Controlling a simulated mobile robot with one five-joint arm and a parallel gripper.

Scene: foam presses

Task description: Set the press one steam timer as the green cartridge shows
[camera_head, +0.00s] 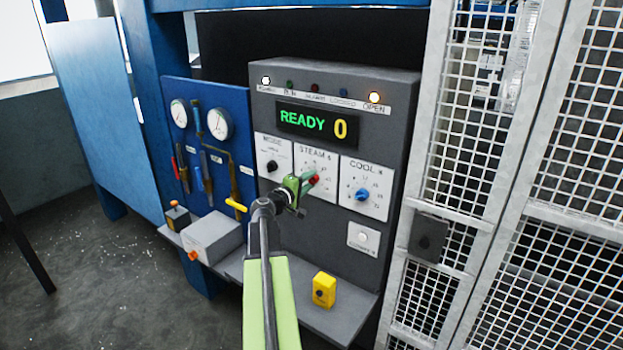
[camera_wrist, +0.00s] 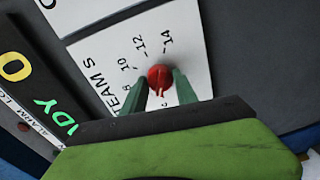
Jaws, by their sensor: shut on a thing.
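The press panel (camera_head: 398,133) carries a steam dial plate (camera_head: 327,161) with a red knob (camera_head: 314,179). In the wrist view the red knob (camera_wrist: 158,75) sits on the white plate (camera_wrist: 110,55), with the marks 8, 10, 12 and 14 readable beside it. My gripper (camera_head: 306,184) is shut on the knob, with one green finger on either side (camera_wrist: 161,86). Fingers and palm hide the other marks, and I cannot tell which mark the knob points to. The display (camera_head: 316,124) reads READY 0. I see no green cartridge in either view.
A blue cool knob (camera_head: 362,194) is right of the steam dial, and a mode knob (camera_head: 272,166) is left. A yellow block (camera_head: 324,289) and a grey box (camera_head: 212,237) sit on the ledge below. A white mesh door (camera_head: 560,180) stands close on the right.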

